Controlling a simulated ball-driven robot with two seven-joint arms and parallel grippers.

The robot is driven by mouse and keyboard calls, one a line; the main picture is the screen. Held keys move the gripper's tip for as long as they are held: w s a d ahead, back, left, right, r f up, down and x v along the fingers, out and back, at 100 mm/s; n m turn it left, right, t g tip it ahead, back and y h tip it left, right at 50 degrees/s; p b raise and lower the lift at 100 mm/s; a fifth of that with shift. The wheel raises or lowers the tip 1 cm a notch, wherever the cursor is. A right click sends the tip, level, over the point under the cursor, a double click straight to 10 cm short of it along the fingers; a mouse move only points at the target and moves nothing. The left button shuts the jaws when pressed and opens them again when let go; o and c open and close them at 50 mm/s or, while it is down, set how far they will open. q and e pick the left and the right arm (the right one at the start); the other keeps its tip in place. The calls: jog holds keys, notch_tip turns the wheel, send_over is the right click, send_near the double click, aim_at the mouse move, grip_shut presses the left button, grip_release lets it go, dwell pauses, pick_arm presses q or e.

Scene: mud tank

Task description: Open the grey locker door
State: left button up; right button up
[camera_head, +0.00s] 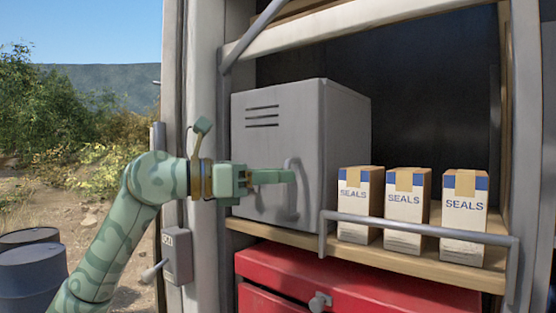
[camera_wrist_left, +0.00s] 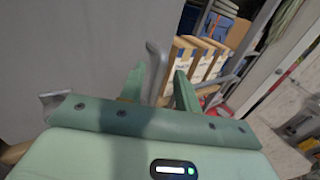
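The grey locker (camera_head: 345,125) stands on a wooden shelf, and its vented front door (camera_head: 260,150) looks closed. A curved grey handle (camera_head: 291,208) stands upright near the right edge of the door. My left gripper (camera_head: 288,176) reaches in from the left at the height of the handle. In the left wrist view, the two green fingers (camera_wrist_left: 160,88) are apart, with the handle (camera_wrist_left: 155,60) between them. Gaps show on both sides of the bar, so the fingers do not appear clamped on it. My right gripper is not in view.
Several SEALS cartons (camera_head: 403,208) stand right of the locker behind a grey rail (camera_head: 420,229). A red drawer unit (camera_head: 350,290) is below the shelf (camera_head: 440,268). A lever switch box (camera_head: 177,256) is on the left post. Dark drums (camera_head: 32,275) stand outside, lower left.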

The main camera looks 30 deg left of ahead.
pick_arm(q)
jog(key=shift+w+d, duration=0.25)
jog(key=shift+w, duration=0.1)
grip_shut()
jog(key=shift+s, duration=0.15)
